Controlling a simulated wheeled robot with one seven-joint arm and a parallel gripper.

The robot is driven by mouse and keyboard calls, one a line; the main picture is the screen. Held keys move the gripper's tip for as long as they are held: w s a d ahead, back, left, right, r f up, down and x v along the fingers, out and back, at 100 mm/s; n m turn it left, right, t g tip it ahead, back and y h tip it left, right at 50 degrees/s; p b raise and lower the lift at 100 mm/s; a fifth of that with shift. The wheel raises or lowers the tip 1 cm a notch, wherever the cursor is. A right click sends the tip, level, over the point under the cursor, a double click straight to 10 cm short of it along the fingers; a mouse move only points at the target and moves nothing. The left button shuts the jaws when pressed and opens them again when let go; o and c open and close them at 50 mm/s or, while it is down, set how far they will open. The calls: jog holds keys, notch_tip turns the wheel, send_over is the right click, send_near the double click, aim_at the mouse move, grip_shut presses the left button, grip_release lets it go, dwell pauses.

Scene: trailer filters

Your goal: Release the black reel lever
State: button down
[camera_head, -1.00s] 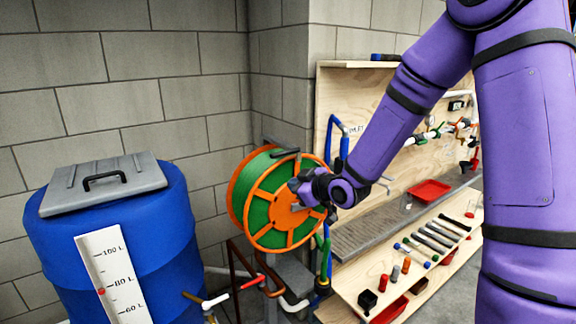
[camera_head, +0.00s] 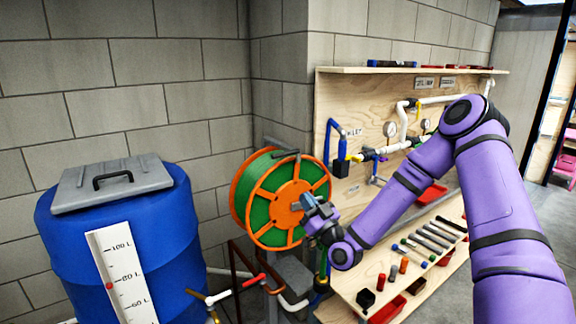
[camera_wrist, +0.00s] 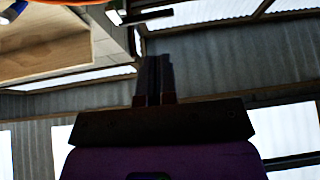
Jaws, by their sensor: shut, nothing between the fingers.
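The hose reel (camera_head: 266,235), with orange rims and green hose, stands on its frame between the blue barrel and the workbench. A short black bar, which looks like the reel lever (camera_head: 285,154), lies near the top of the reel. My gripper (camera_head: 304,201) is in front of the right part of the reel's face, below the black bar and apart from it. In the wrist view my gripper's fingers (camera_wrist: 153,75) are together with nothing between them. An orange rim edge shows at the top of that view. I cannot tell whether the fingertips touch the reel.
The blue barrel (camera_head: 120,240) with a grey lid stands at left. Pipes with red and yellow ends (camera_head: 232,290) stick out below the reel.

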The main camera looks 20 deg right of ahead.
aim_at(286, 154)
jog(key=shift+s+d+m+t+h, duration=0.3)
jog(key=shift+d+m+t+h, duration=0.1)
jog(key=shift+m+t+h, duration=0.15)
jog(key=shift+w, duration=0.1)
jog(key=x, duration=1.4)
jog(key=shift+f, duration=0.1)
